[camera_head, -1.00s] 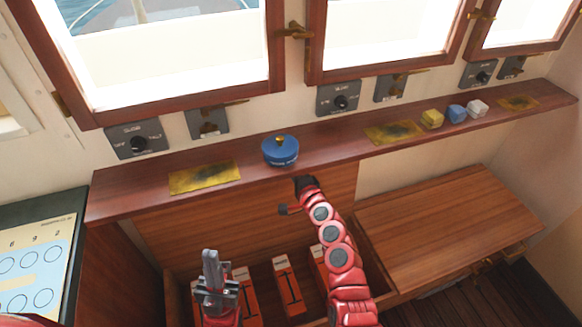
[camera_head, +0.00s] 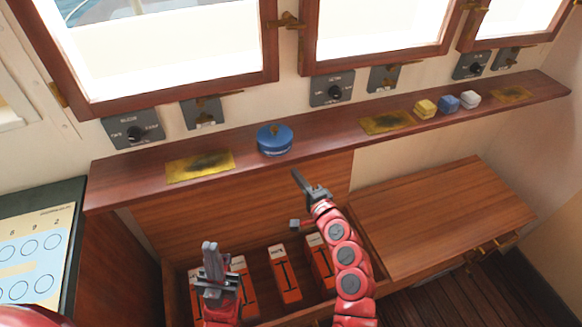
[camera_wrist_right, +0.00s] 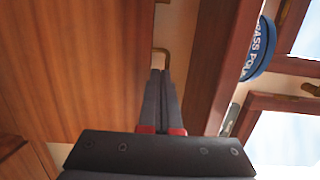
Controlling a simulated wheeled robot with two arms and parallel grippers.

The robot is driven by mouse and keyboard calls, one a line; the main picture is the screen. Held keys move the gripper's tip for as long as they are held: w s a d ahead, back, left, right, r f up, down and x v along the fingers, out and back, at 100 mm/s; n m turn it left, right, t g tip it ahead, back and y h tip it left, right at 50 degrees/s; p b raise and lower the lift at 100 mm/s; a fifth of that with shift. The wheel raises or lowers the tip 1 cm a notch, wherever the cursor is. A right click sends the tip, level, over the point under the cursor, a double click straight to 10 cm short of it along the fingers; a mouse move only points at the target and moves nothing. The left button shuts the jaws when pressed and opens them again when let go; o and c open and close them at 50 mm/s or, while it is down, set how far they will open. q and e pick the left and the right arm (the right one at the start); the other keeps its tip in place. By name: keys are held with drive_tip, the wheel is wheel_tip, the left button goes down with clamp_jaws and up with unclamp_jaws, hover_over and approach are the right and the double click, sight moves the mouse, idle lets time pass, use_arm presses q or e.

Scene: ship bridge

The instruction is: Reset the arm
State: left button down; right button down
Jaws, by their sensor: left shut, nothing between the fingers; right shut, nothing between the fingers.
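My right gripper (camera_head: 308,187) is shut and empty on its red arm, in front of the wooden shelf's lower panel and below the shelf edge. In the right wrist view its closed fingers (camera_wrist_right: 161,95) point along the wood with nothing between them. My left gripper (camera_head: 210,262) is shut and empty, upright over the left part of the open compartment with orange boxes.
A blue round tin (camera_head: 274,140) stands on the shelf (camera_head: 320,140); its side also shows in the right wrist view (camera_wrist_right: 259,50). Yellow, blue and white blocks (camera_head: 448,103) sit further right. Orange boxes (camera_head: 284,275) lie in the open compartment (camera_head: 262,256). A wooden lid (camera_head: 440,205) is at right.

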drive_tip(key=v, duration=0.4)
drive_tip(key=shift+d+r, duration=0.1)
drive_tip(key=shift+r, duration=0.1)
